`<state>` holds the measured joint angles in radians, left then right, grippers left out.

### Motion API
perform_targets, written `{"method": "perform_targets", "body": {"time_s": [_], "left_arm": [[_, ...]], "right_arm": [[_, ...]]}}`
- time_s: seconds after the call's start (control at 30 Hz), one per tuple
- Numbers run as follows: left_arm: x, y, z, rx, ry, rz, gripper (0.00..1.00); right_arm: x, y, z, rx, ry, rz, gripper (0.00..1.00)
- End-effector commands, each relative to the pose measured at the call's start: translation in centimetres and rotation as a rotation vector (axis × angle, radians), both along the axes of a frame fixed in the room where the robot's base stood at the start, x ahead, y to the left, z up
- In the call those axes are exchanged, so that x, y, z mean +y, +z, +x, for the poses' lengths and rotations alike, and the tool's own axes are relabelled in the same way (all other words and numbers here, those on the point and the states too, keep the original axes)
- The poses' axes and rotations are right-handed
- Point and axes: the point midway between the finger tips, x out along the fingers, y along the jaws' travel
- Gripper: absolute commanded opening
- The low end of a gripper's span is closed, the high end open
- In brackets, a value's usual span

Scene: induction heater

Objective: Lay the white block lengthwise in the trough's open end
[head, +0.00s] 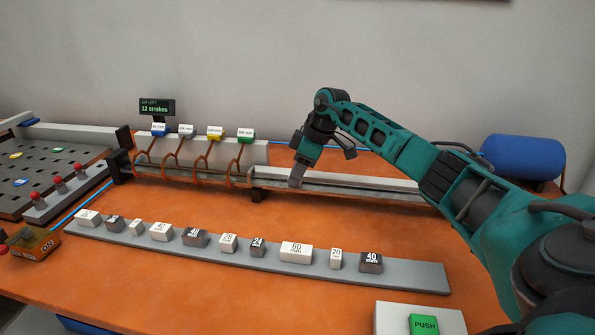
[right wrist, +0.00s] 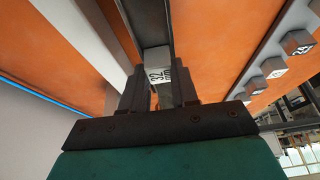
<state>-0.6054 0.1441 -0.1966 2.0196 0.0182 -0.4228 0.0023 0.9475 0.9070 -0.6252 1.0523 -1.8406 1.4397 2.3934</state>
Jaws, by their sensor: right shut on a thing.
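My right gripper (head: 297,180) is over the trough (head: 365,184), at its open stretch just right of the coils. It points down and is shut on a pale block. In the right wrist view, the white block (right wrist: 158,72) sits between the fingers of the right gripper (right wrist: 157,60), and its face reads 32. The trough's long pale wall (right wrist: 85,35) runs along the left of that view. In the head view the block is mostly hidden by the gripper, and I cannot tell whether it touches the trough. My left gripper is not in view.
A grey rack (head: 420,275) at the front holds several white and dark numbered blocks. Copper coils (head: 205,170) with coloured tags wrap the trough's left part. A blue tank (head: 523,157) stands at the right, a green push button (head: 424,325) at the front. Orange table lies clear between rack and trough.

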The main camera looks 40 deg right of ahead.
Motion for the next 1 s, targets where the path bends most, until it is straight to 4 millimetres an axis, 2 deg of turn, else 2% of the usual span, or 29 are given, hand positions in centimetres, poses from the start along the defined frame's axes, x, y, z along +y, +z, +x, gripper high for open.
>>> {"method": "perform_targets", "body": {"time_s": [0.1, 0.13, 0.43, 0.8, 1.0], "left_arm": [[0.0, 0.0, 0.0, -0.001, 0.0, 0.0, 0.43], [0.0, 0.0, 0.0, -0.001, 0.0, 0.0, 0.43], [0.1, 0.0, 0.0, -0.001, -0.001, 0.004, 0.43], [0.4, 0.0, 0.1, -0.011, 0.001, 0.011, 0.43], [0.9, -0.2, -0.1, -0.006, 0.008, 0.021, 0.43]], "right_arm": [[0.0, -0.2, -0.1, 0.005, 0.001, 0.0, 0.0], [0.0, -0.3, -0.1, 0.006, 0.001, -0.001, 0.31], [0.0, -0.2, -0.1, 0.004, 0.001, -0.001, 0.59], [0.0, -0.1, -0.1, 0.003, 0.0, -0.001, 0.59], [-1.1, 3.9, -1.2, 0.0, 0.0, -0.003, 0.59]]}}
